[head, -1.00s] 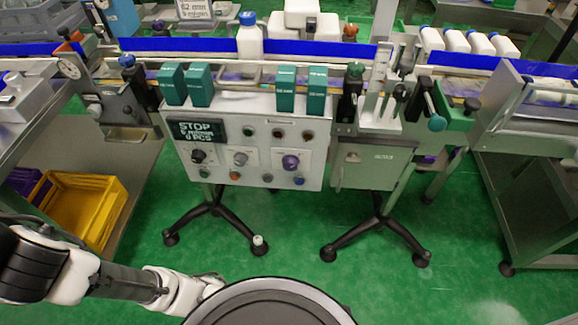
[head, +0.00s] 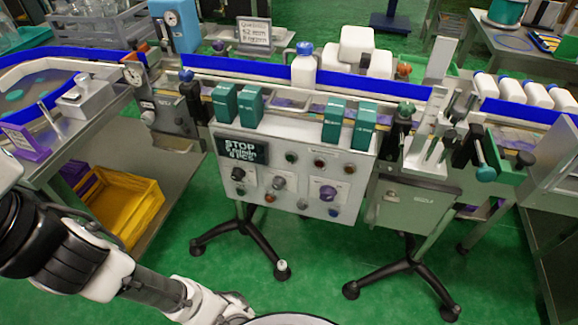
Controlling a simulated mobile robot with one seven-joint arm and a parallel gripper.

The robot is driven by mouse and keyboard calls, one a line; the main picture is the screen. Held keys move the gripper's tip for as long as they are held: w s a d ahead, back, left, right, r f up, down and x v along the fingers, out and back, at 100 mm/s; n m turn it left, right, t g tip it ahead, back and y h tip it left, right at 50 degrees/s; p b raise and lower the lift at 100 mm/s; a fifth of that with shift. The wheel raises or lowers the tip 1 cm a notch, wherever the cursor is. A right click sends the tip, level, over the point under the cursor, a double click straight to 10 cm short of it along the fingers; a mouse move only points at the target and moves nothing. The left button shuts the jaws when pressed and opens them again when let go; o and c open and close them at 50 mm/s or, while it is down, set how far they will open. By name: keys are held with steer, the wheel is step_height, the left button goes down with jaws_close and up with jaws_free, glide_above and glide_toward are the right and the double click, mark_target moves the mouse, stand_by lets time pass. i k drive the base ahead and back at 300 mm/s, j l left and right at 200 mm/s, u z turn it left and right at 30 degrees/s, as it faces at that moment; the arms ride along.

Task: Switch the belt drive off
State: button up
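The control panel (head: 300,178) hangs on the front of the conveyor, facing me. Its dark display (head: 243,149) reads STOP, with smaller lines I cannot read surely. Below are a dark knob (head: 238,174), a grey knob (head: 278,183) and a purple knob (head: 327,193). Dark round lamps or buttons sit above them. The bottom row has an orange button (head: 268,198) and a blue button (head: 333,212), among others. The labels are too small to show which control is the belt drive's. My arm reaches in at lower left, below the panel. My gripper is not visible.
Green blocks (head: 236,105) stand above the panel. A white bottle with a blue cap (head: 304,66) stands on the conveyor. A grey box (head: 412,204) hangs right of the panel. Yellow crate (head: 123,207) lies at left. Black stand legs (head: 240,236) spread over the green floor.

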mark_target(328, 193)
steer(key=k+j+z, duration=0.15)
steer(key=z, duration=0.2)
steer(key=k+j+z, duration=0.2)
steer(key=z, duration=0.15)
steer(key=k+j+z, duration=0.1)
steer(key=z, duration=0.25)
steer(key=k, duration=0.1)
